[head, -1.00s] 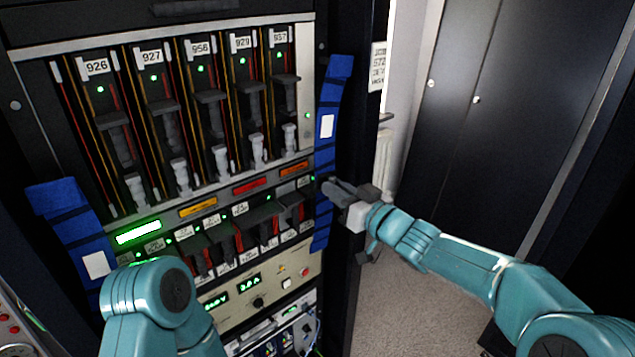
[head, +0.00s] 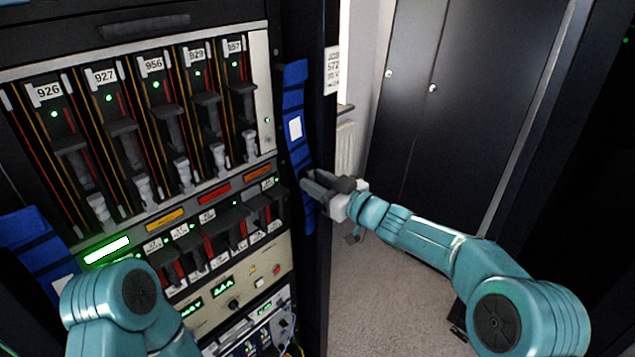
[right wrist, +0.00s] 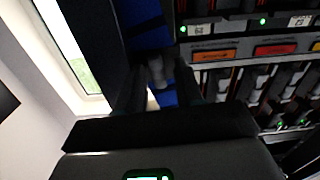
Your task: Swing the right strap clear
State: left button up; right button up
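The right strap (head: 295,127), blue with dark bands and a white label, hangs down the right edge of the rack front. My right gripper (head: 310,183) is at its lower half, its fingers pointing left and hiding part of the strap. In the right wrist view the strap (right wrist: 148,36) runs between and beyond my two dark fingers (right wrist: 157,85), which stand apart. A small grey piece (right wrist: 157,70) shows between them; I cannot tell whether the fingers touch it. Of my left arm only a teal link shows at the lower left; its gripper is out of view.
The rack (head: 262,100) holds numbered modules with levers and green lights. Another blue strap (head: 35,245) hangs at its left. A black door edge (head: 318,130) stands just right of the right strap. Dark cabinets (head: 450,100) stand behind, with open carpet (head: 390,300) before them.

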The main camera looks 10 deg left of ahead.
jog(key=shift+w+d+r, duration=0.1)
jog(key=shift+d, duration=0.05)
jog(key=s+a+r+m+b, duration=0.2)
jog(key=s+a+m+b, duration=0.45)
jog(key=s, duration=0.25)
jog(key=b+v, duration=0.2)
jog(key=v, duration=1.4)
jog(key=d+f+m+h, duration=0.2)
jog(key=f+h, duration=0.1)
jog(key=f, duration=0.9)
jog(key=w+d+f+m+g+h, duration=0.1)
jog(key=d+f+m+h, duration=0.1)
jog(key=f, duration=1)
jog(key=shift+d+h, duration=0.55)
jog(key=shift+h, duration=0.05)
jog(key=shift+w, duration=0.15)
